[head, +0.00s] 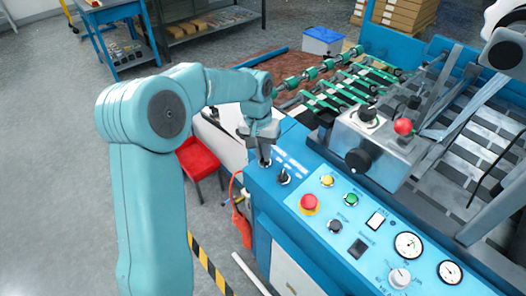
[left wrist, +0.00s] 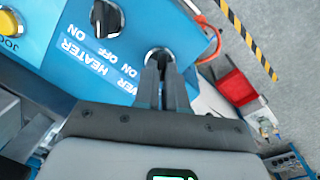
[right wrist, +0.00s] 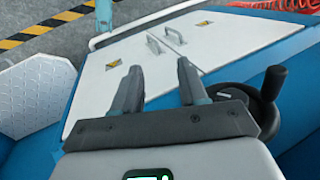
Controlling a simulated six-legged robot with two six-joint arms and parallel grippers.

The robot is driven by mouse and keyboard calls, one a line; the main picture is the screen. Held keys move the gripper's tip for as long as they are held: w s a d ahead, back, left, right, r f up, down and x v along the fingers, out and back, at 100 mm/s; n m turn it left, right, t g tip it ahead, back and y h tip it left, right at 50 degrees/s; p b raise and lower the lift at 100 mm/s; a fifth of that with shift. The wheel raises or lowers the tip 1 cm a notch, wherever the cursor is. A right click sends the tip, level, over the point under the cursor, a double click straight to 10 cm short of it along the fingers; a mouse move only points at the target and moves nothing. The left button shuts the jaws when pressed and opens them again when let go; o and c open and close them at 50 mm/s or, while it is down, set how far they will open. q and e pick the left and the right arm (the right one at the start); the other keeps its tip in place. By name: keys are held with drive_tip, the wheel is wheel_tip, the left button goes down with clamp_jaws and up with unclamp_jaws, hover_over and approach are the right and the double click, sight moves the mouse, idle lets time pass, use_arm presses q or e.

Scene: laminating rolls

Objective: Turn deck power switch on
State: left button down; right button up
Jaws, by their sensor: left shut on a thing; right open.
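The power switch is a black rotary knob (left wrist: 158,53) on the corner of the blue control panel (head: 253,183). In the head view the left gripper (head: 264,150) reaches down onto the panel corner and hides most of the knob. Which way the knob points I cannot tell. My right gripper (right wrist: 158,72) is open and empty, over white cabinet doors.
The black heater knob (head: 284,177) stands close beside the power switch. A red emergency button (head: 309,203), yellow and green buttons and gauges (head: 408,245) fill the panel. A black handwheel (right wrist: 266,98) is right of my right gripper.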

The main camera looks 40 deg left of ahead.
use_arm(q)
drive_tip(key=shift+d+f+m, duration=0.1)
drive_tip(key=shift+f+m, duration=0.1)
drive_tip(key=shift+m, duration=0.1)
drive_tip(key=m, duration=0.5)
drive_tip(key=shift+s+d+f+y, duration=0.1)
drive_tip(key=shift+d+y, duration=0.15)
drive_tip(key=shift+y, duration=0.15)
drive_tip(key=m+y+b, duration=0.1)
drive_tip(key=m, duration=0.5)
drive_tip(key=shift+s+d, duration=0.1)
drive_tip(key=shift+d, duration=0.05)
drive_tip(key=c, duration=1.2)
unclamp_jaws()
